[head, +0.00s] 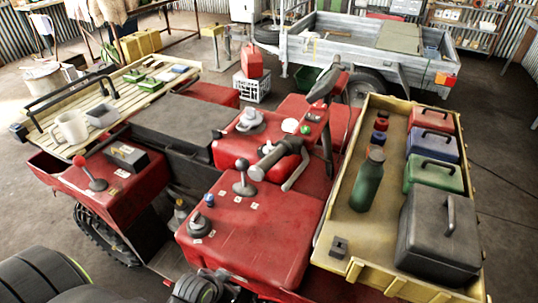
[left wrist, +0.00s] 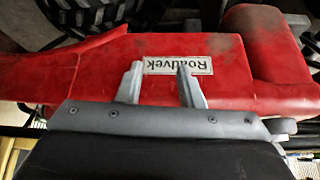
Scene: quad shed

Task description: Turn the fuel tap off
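The red quad bike (head: 245,225) fills the middle of the head view. I cannot pick out the fuel tap for certain. Its red body carries a black-knobbed lever (head: 243,180), a small blue knob (head: 209,199) and a round dark dial (head: 200,226). In the left wrist view my left gripper (left wrist: 158,85) has two grey fingers spread apart with nothing between them. They show in front of a red body panel with a white "Roadvek" label (left wrist: 177,65); the distance is unclear. In the head view its fingers cannot be made out. My right gripper is not in view.
A yellow tray (head: 330,210) on the right holds a green flask (head: 367,180), coloured boxes and a dark toolbox (head: 438,235). A slatted rack (head: 110,120) at left holds a mug and trays. A red-knobbed lever (head: 90,172) stands on the left fender. A trailer (head: 360,50) stands behind.

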